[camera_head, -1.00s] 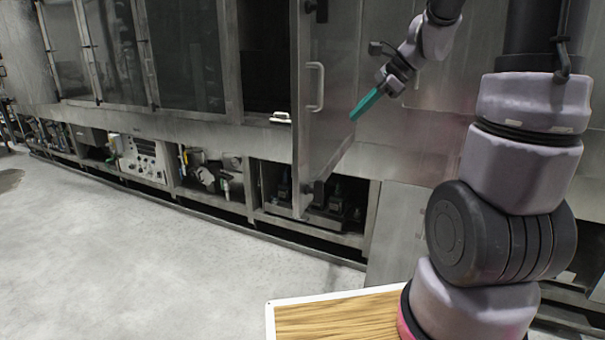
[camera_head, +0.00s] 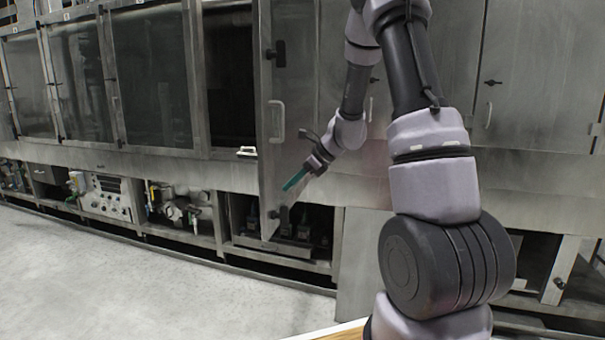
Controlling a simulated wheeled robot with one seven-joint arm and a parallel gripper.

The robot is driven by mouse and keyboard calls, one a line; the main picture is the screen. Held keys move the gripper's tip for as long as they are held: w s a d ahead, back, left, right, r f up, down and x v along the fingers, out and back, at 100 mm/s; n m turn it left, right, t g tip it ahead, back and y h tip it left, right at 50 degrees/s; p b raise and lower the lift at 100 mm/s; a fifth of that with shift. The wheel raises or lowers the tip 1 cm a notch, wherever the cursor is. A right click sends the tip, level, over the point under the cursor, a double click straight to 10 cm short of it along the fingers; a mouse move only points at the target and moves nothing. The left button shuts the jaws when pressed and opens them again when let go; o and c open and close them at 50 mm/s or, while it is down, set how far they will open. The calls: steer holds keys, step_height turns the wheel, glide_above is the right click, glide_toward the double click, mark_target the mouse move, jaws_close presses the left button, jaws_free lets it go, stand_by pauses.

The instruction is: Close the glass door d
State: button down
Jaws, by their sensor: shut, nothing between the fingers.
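The glass door d (camera_head: 270,165) stands swung open, out from the machine front, seen at a steep angle. It has a pale bar handle (camera_head: 277,121) and dark latch fittings near its top and bottom. The dark opening (camera_head: 231,75) shows to its left. My gripper (camera_head: 294,181), with teal fingers, is shut and empty. In the picture it lies below the handle, over the lower part of the door on its right side. I cannot tell whether the fingertips touch the door.
Closed glass doors (camera_head: 152,78) line the machine to the left. Below are open bays with a control panel (camera_head: 107,196) and fittings. Steel panels (camera_head: 540,75) stand to the right. The pale floor (camera_head: 110,285) is clear at left. A wooden surface (camera_head: 340,333) shows at the bottom.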

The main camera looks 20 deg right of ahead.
mark_target(269, 190)
steer(key=shift+w+a, duration=0.55)
steer(key=shift+a, duration=0.3)
steer(key=shift+w+a, duration=0.5)
steer(key=shift+a, duration=0.35)
steer(key=shift+r, duration=0.1)
